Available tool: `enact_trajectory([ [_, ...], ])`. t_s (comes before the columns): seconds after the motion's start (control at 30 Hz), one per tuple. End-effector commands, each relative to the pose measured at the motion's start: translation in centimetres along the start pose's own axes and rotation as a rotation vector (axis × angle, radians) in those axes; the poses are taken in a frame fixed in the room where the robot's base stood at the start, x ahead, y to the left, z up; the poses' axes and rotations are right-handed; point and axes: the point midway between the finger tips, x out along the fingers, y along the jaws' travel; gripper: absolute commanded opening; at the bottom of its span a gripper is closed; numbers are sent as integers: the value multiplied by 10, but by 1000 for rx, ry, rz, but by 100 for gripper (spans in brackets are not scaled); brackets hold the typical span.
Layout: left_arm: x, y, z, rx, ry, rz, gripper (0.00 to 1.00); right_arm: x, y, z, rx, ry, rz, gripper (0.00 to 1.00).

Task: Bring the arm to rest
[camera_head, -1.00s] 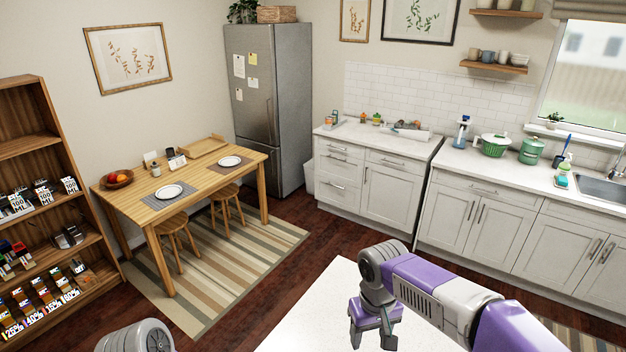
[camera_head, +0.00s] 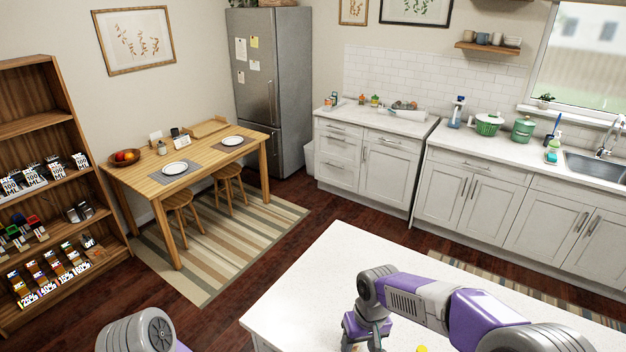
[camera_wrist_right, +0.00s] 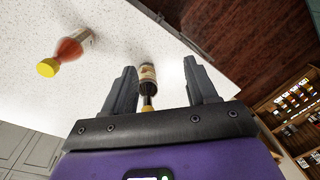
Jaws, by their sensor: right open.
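My right gripper (camera_head: 366,342) is over the white island counter (camera_head: 325,262) in the head view, its lower end cut off by the frame. In the right wrist view the right gripper (camera_wrist_right: 160,68) has its two dark fingers apart. A small bottle with a dark neck and a pale label (camera_wrist_right: 148,75) shows between the fingers, with gaps on both sides. I cannot tell how far beyond the fingers it is. Part of my left arm shows at the lower left of the head view; its gripper is not in view.
A red-orange bottle with a yellow cap (camera_wrist_right: 67,50) is on the counter, left of the fingers. A wooden shelf (camera_head: 45,128) with goods stands at the left. A dining table (camera_head: 205,160) and a fridge (camera_head: 268,100) stand farther back. Much of the counter is clear.

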Motion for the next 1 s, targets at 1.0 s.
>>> enact_trajectory([
  [1.0, 135, -51, -4, 0, -3, 0, 93, 411, -5, 160, 446, 59, -266, 57],
])
